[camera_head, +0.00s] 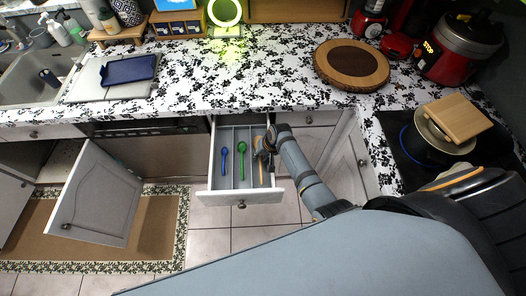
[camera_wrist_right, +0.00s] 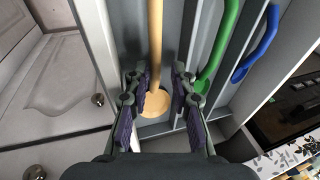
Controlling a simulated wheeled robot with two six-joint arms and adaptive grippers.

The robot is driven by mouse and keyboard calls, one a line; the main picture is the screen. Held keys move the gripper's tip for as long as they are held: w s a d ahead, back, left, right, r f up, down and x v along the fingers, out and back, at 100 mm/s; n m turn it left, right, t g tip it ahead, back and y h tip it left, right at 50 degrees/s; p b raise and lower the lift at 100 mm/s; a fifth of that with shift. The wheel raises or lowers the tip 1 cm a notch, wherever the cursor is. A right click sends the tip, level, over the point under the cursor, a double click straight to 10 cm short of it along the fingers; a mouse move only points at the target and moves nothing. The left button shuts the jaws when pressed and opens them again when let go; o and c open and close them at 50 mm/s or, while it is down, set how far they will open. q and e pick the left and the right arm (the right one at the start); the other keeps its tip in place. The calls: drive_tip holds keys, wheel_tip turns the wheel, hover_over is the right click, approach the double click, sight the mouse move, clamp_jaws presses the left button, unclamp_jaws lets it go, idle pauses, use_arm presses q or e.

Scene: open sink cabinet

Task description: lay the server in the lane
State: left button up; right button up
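The open drawer (camera_head: 241,196) has long lanes split by thin dividers. A tan wooden utensil with a long handle and round end, which I take as the server (camera_wrist_right: 156,103), points along the rightmost lane; in the head view only a bit of it (camera_head: 261,174) shows. It appears to be down in that lane. My right gripper (camera_wrist_right: 158,92) is open over the drawer, with its fingers apart on both sides of the server; I see gaps between them. In the head view the right gripper (camera_head: 265,149) hides much of that lane. My left gripper is not in view.
A blue utensil (camera_head: 224,162) and a green utensil (camera_head: 242,158) lie in other lanes. The patterned counter (camera_head: 270,75) is above, holding a round wooden board (camera_head: 351,64). A cabinet door (camera_head: 97,195) stands open at left. A pot (camera_head: 440,133) sits at right.

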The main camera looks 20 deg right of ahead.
drive_tip(key=v, duration=1.1)
drive_tip(key=shift+r, duration=0.15)
